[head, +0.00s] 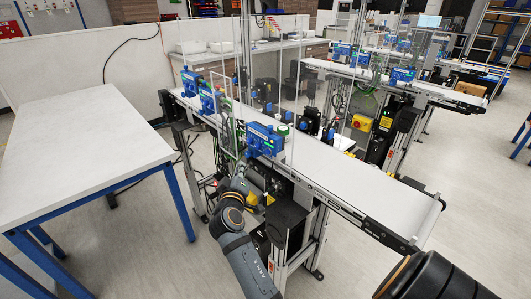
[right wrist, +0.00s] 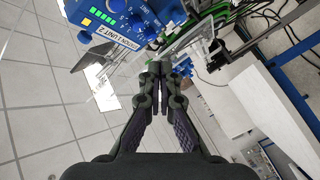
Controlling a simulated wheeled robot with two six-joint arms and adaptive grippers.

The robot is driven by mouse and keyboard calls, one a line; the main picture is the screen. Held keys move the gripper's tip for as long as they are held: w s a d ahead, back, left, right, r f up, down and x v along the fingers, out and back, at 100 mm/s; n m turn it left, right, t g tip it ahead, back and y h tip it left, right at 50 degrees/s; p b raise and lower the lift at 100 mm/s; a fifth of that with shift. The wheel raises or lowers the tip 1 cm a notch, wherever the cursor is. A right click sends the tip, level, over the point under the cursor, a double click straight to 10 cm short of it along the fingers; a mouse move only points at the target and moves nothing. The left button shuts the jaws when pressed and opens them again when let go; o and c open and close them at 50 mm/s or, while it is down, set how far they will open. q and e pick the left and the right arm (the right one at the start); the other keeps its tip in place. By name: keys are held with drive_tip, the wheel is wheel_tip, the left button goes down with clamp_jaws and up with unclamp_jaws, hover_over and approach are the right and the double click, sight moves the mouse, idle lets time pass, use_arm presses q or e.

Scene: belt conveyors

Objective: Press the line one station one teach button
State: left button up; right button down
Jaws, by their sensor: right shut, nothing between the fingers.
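Blue sensor units stand along the near conveyor: one near the far end (head: 190,82), one beside it (head: 209,98) and one nearer the middle (head: 264,140). Which part is the teach button I cannot tell. My right gripper (right wrist: 158,72) is shut and empty, its tips below and right of that unit in the picture. In the head view my right arm reaches up to the conveyor's near side. My left gripper is not in view.
The near conveyor belt (head: 365,189) is bare toward its right end. Clear panels, posts and cables crowd the units. A white table (head: 80,150) stands at left. A second conveyor (head: 440,95) lies behind. Floor is open at front right.

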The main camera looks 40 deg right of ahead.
sight(268, 152)
drive_tip(key=d+p, duration=0.2)
drive_tip(key=d, duration=0.6)
drive_tip(key=shift+w+d, duration=0.25)
drive_tip(key=shift+w, duration=0.2)
idle(1.1)
drive_tip(key=shift+d, duration=0.4)
